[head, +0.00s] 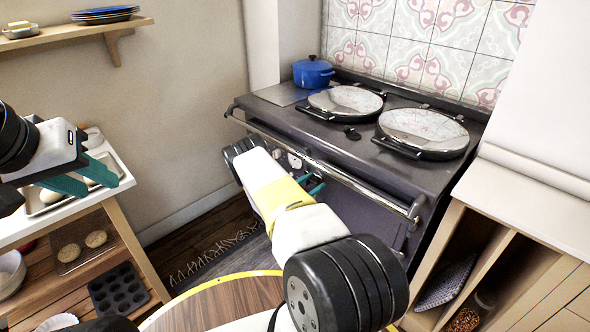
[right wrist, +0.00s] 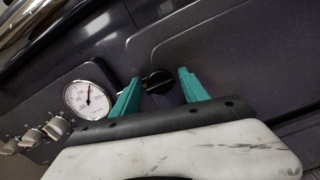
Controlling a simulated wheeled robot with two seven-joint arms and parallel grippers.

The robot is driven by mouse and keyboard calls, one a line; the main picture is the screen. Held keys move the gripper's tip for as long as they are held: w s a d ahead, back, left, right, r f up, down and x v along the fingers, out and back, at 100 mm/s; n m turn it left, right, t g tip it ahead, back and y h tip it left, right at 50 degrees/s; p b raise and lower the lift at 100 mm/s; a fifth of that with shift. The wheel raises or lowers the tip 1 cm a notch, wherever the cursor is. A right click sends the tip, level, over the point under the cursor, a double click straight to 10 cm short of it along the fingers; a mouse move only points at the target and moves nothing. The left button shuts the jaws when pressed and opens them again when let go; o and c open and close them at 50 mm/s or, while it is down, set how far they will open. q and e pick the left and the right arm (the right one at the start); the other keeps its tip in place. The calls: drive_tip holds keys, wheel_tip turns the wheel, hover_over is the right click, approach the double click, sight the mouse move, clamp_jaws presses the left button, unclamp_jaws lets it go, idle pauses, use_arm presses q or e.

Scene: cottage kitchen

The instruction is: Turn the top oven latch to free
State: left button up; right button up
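The range oven (head: 335,150) is dark grey with a front rail. In the right wrist view, a small dark round latch (right wrist: 158,82) sits on the oven front (right wrist: 225,40), right of a white dial gauge (right wrist: 90,98). My right gripper (right wrist: 159,75) is open, its teal fingers either side of the latch with gaps visible; whether its tips are level with the latch in depth I cannot tell. In the head view my right gripper (head: 310,185) is at the oven front below the rail, mostly hidden by my arm. My left gripper (head: 82,178) is open and empty at the left.
The front rail (head: 330,172) runs above my right gripper. Several control knobs (right wrist: 32,137) are left of the gauge. Two round lids (head: 345,102) and a blue pot (head: 312,72) are on top of the range. A trolley (head: 125,185) with trays is under my left gripper.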

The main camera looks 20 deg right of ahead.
clamp_jaws()
drive_tip(key=shift+m, duration=0.3)
drive_tip(key=m, duration=0.3)
drive_tip(key=shift+m, duration=0.3)
drive_tip(key=m, duration=0.4)
drive_tip(key=shift+m, duration=0.3)
drive_tip(key=m, duration=0.4)
drive_tip(key=shift+m, duration=2.4)
